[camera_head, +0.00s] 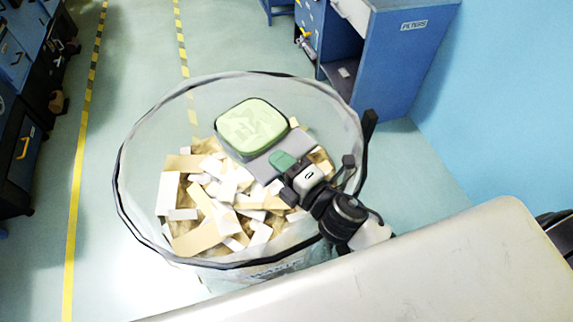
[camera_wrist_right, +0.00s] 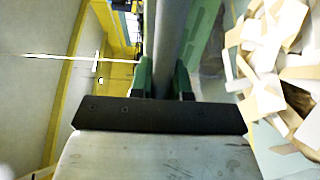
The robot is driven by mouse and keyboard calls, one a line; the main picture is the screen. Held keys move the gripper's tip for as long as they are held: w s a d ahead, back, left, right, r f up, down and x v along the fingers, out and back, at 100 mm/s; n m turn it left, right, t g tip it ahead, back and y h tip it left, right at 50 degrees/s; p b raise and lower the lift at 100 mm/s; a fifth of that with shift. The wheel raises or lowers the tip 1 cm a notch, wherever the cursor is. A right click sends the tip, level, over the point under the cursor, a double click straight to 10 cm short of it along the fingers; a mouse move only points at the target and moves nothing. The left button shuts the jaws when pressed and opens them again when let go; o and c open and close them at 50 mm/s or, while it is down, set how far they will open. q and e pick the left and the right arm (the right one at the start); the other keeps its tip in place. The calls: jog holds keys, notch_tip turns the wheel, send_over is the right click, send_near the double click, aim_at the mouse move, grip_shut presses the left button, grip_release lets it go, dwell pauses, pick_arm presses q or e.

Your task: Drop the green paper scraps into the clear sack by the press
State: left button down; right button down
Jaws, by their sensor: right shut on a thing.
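The clear sack (camera_head: 330,105), with a black rim, stands open in the middle of the head view. My right gripper (camera_head: 281,165) is over the sack, shut on the grey handle (camera_head: 262,168) of a shallow green pan (camera_head: 222,143). Pale green scraps (camera_head: 252,124) appear to lie in the pan, above the sack's opening; single pieces are hard to tell apart. In the right wrist view the grey handle (camera_wrist_right: 170,45) runs between the green fingertips of the right gripper (camera_wrist_right: 164,80). My left gripper is out of view.
White and tan paper scraps (camera_head: 215,205) lie inside the sack. Dark blue units (camera_head: 20,80) line the left side. Clear floor with yellow lines (camera_head: 78,180) lies between.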

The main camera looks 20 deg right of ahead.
jog(key=c, duration=1)
grip_release()
jog(key=shift+s+d+f, duration=0.1)
jog(key=shift+s+f, duration=0.05)
jog(key=shift+s, duration=0.05)
jog(key=b+v, duration=0.4)
jog(key=v, duration=0.6)
jog(key=shift+s+b, duration=0.2)
jog(key=shift+b, duration=0.2)
jog(key=shift+d, duration=0.15)
